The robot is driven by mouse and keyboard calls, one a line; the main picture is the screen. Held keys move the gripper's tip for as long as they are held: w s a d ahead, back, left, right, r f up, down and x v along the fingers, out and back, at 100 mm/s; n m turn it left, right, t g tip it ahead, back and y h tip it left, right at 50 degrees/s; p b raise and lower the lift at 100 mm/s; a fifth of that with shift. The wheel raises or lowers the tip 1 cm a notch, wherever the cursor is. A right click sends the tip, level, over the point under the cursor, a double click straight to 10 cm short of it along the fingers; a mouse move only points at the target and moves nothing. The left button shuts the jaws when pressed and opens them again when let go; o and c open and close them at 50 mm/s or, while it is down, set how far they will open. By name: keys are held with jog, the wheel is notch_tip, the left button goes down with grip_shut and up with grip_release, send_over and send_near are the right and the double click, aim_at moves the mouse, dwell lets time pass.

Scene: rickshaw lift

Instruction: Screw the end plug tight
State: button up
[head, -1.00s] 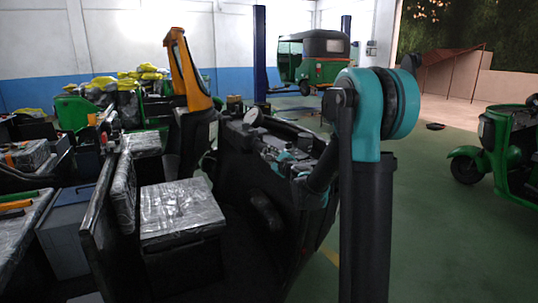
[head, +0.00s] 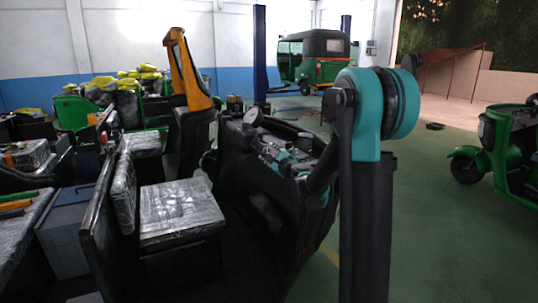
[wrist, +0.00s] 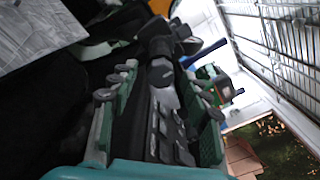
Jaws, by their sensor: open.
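My gripper (wrist: 165,78) is open in the wrist view, with its green-and-grey fingers to the left and right. A dark rounded part with a grey end (wrist: 161,72) shows between and beyond the fingertips. I cannot tell whether it is the end plug, or whether the fingers touch it. In the head view, my gripper (head: 280,158) is over the dark front body of the near vehicle (head: 240,165), partly hidden by my arm. A small round gauge-like part (head: 253,118) stands up just beyond it. I cannot make out the end plug clearly in the head view.
A plastic-wrapped seat (head: 180,210) and a yellow-orange upright panel (head: 188,72) are left of my gripper. A blue post (head: 260,55) and a green rickshaw (head: 314,58) stand behind. Another green vehicle (head: 492,145) is at the right. The green floor (head: 435,230) between is clear.

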jog(key=v, duration=1.2)
jog(key=s+a+f+n+g, duration=0.3)
jog(key=s+f+n+g, duration=0.3)
jog(key=s+f+n, duration=0.55)
jog(key=s+d+f+n+g+h, duration=0.3)
jog(key=s+d+f+n, duration=0.2)
jog(key=s, duration=0.5)
jog(key=s+d+f+n+g+h, duration=0.3)
jog(key=s+d+f+n, duration=0.3)
jog(key=s, duration=0.4)
jog(key=shift+d+f+h, duration=0.45)
jog(key=shift+f+h, duration=0.05)
jog(key=shift+f, duration=0.1)
